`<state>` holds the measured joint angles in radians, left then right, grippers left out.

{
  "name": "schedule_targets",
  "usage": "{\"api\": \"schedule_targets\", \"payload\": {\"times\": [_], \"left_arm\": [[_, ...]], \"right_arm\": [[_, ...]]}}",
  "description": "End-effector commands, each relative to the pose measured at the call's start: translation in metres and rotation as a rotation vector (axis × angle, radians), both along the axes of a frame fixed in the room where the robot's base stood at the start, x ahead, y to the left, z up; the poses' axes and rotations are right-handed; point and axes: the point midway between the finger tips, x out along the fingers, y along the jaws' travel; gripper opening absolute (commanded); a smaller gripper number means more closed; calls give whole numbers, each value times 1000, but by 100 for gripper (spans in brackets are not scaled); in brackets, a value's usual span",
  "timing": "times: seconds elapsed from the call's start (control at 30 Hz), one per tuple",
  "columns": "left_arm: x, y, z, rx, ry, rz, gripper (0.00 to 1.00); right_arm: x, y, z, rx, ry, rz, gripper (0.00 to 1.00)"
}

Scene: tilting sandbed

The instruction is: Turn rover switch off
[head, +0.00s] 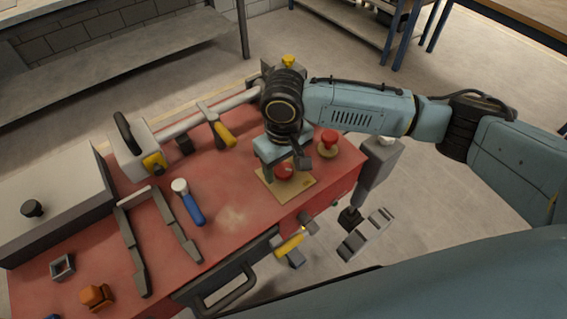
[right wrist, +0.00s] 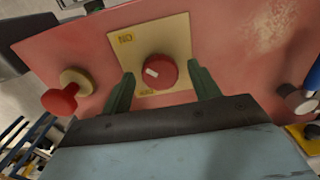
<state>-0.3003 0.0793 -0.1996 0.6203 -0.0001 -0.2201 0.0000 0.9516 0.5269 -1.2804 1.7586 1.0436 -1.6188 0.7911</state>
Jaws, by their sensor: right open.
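The rover switch is a round red knob (head: 284,173) on a yellowish square plate (head: 290,190) on the red panel (head: 230,215). In the right wrist view the knob (right wrist: 166,68) shows a short white mark on its left part. The plate (right wrist: 178,38) bears a small label at its upper left and another below the knob, partly hidden. My right gripper (head: 283,168) is right over the plate. Its open fingers (right wrist: 161,72) stand left and right of the knob in the right wrist view, apart from it. My left gripper is not in view.
A red mushroom-shaped button (head: 328,138) stands close behind the plate, and shows left in the right wrist view (right wrist: 60,99). A yellow-handled lever (head: 223,132), a blue-handled tool (head: 190,203) and an orange knob (head: 97,296) are further left. A yellow-and-grey part (head: 291,243) hangs at the front edge.

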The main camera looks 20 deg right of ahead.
Motion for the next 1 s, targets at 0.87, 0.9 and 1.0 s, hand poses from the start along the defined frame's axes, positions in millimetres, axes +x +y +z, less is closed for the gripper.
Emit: {"api": "schedule_targets", "payload": {"times": [0.87, 0.9, 1.0], "left_arm": [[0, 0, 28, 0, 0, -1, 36], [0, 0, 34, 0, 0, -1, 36], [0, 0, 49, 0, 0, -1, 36]], "right_arm": [[-1, 0, 5, 0, 3, 125, 17], [-1, 0, 5, -1, 5, 153, 17], [-1, 0, 6, -1, 4, 234, 17]]}}
